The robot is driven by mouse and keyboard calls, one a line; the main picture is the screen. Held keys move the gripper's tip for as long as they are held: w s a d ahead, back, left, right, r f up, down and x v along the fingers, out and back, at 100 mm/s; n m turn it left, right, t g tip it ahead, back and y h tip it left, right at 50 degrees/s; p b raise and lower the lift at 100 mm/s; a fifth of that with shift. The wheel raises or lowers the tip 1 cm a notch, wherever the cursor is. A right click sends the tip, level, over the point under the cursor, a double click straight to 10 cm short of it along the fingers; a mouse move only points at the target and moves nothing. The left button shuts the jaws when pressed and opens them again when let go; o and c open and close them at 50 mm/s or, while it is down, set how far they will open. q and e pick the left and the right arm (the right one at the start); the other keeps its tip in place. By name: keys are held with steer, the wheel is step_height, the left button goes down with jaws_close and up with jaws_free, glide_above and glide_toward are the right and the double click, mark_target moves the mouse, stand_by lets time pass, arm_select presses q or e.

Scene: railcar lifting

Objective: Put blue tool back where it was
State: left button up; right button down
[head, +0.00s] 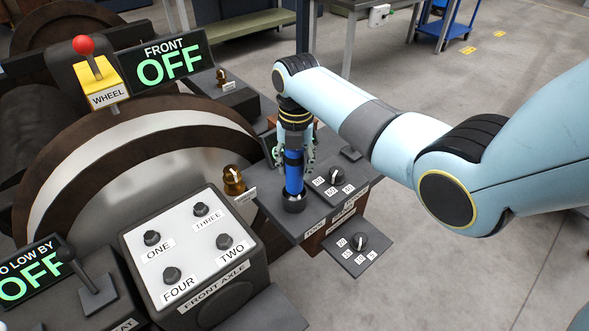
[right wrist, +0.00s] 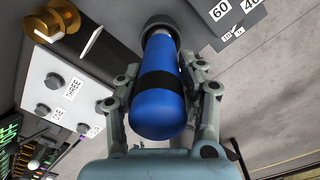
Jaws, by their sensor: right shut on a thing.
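The blue tool (head: 293,172) is a blue cylinder with a black band. It stands upright with its lower end at a round black holder (head: 294,203) on the dark panel. I cannot tell how deep it sits in the holder. My right gripper (head: 295,160) comes down from above and is shut around the tool. In the right wrist view the blue tool (right wrist: 160,105) lies between the two fingers of my right gripper (right wrist: 163,100), with its far end at the black holder (right wrist: 160,22). My left gripper is not in view.
A brass knob (head: 233,180) stands left of the holder, and a rotary dial (head: 333,177) sits to its right. The white front axle button box (head: 190,250) is at front left. A yellow wheel lever box (head: 98,82) and a large wheel (head: 140,140) stand behind.

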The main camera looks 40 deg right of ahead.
steer(key=c, duration=0.8)
jaws_free()
step_height(320, 180, up, 12)
steer(key=shift+s+d+r+p, duration=0.1)
steer(key=shift+p, duration=0.2)
